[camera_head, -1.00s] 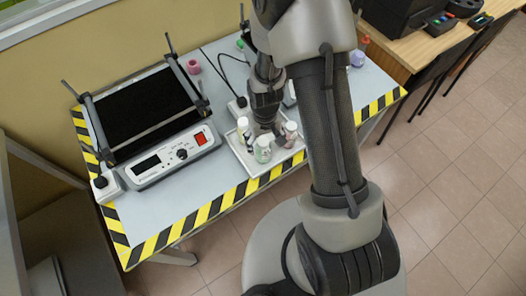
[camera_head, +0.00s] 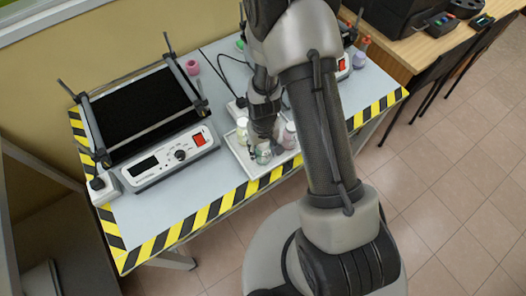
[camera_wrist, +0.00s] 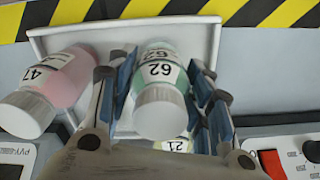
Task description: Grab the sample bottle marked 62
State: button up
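The sample bottle marked 62 (camera_wrist: 159,80), green with a white cap, lies between the two fingers of my gripper (camera_wrist: 163,95) in the wrist view. The fingers are open on either side of it, with what look like narrow gaps. In the head view my gripper (camera_head: 264,140) is down at the white tray (camera_head: 236,150), with the green bottle (camera_head: 263,156) at its fingertips. A pink bottle marked 47 (camera_wrist: 47,87) is left of my gripper in the wrist view. A bottle marked 21 (camera_wrist: 174,145) is partly hidden by my gripper.
A shaker with a black platform (camera_head: 143,108) and white control panel (camera_head: 170,160) stands left of the tray. A pink item (camera_head: 192,67) is behind it. A second device with a red switch (camera_head: 343,66) is at the right. The table has a striped edge (camera_head: 215,207).

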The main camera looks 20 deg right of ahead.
jog(key=c, duration=0.7)
jog(key=shift+o, duration=0.2)
